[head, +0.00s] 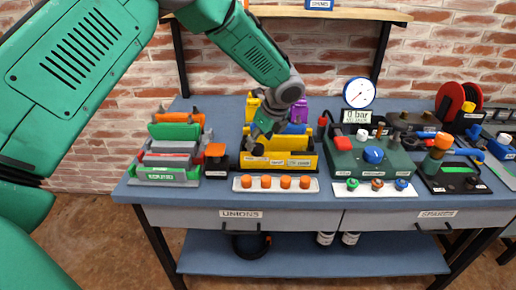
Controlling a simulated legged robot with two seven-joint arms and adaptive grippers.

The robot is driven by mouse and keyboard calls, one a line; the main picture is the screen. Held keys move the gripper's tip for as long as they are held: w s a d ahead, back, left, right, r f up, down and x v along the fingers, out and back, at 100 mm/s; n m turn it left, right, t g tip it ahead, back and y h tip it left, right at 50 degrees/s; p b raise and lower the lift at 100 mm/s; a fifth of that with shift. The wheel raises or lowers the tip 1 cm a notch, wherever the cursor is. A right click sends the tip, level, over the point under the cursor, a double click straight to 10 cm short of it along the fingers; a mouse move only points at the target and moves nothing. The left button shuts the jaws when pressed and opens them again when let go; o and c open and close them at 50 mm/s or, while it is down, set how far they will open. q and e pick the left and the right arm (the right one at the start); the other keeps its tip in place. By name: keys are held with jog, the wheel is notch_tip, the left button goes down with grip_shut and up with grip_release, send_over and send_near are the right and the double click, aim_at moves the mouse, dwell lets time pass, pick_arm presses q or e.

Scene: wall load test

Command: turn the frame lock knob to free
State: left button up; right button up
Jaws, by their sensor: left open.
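My left arm comes in from the left, and its left gripper (265,132) hangs over the yellow bin (290,163) in the middle of the bench. Its dark fingers are open and small in the picture; I see nothing held between them. I cannot tell for sure which part is the frame lock knob. An orange knob (216,150) tops a small black block left of the yellow bin. Another orange cap (443,140) stands on a black fixture at the right. A blue knob (373,155) sits on a green box with a red button.
A tray with several orange caps (275,184) and a tray with three small knobs (375,188) lie along the front of the bench (225,205). A gauge (359,92) stands behind the green box. A green-fronted rack (170,176) is at the left. A shelf (340,14) crosses above.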

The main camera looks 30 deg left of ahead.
aim_at(258, 146)
pick_arm(q)
jog(key=x, duration=0.2)
jog(key=shift+a+f, duration=0.2)
jog(key=shift+f, duration=0.45)
jog(key=c, duration=1.1)
jog(key=shift+c, duration=0.2)
